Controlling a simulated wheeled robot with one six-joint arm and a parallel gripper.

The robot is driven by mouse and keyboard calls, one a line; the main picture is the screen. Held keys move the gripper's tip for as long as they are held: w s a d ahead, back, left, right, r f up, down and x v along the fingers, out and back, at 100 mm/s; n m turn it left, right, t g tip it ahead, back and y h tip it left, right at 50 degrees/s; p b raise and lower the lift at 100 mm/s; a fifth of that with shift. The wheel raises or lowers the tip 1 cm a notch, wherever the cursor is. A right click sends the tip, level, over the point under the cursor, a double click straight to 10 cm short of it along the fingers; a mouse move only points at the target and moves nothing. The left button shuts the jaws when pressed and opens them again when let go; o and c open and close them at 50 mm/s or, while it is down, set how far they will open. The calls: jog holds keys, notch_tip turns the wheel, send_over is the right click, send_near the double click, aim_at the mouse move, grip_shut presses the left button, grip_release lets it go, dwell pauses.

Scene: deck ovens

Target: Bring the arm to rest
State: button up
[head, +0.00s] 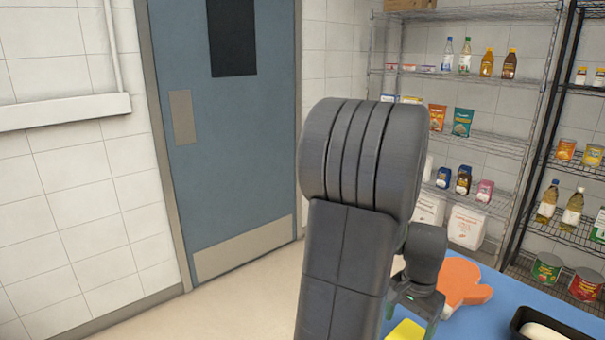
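My arm rises in the middle of the head view, and its large dark links hide part of the room behind. My gripper (411,318) hangs at its end, low and right of centre, over a blue surface (505,309). Its two fingers point down and stand apart, so it looks open. A yellow thing (405,331) shows below and between the fingers, cut off by the bottom edge of the picture. I cannot tell whether the fingers touch it.
An orange mitt-like thing (461,281) lies on the blue surface just right of my gripper. A black tray (519,323) with something white in it is at the bottom right. Stocked wire shelves (495,143) stand behind. A blue door (235,130) and open floor are left.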

jog(key=shift+r, duration=0.25)
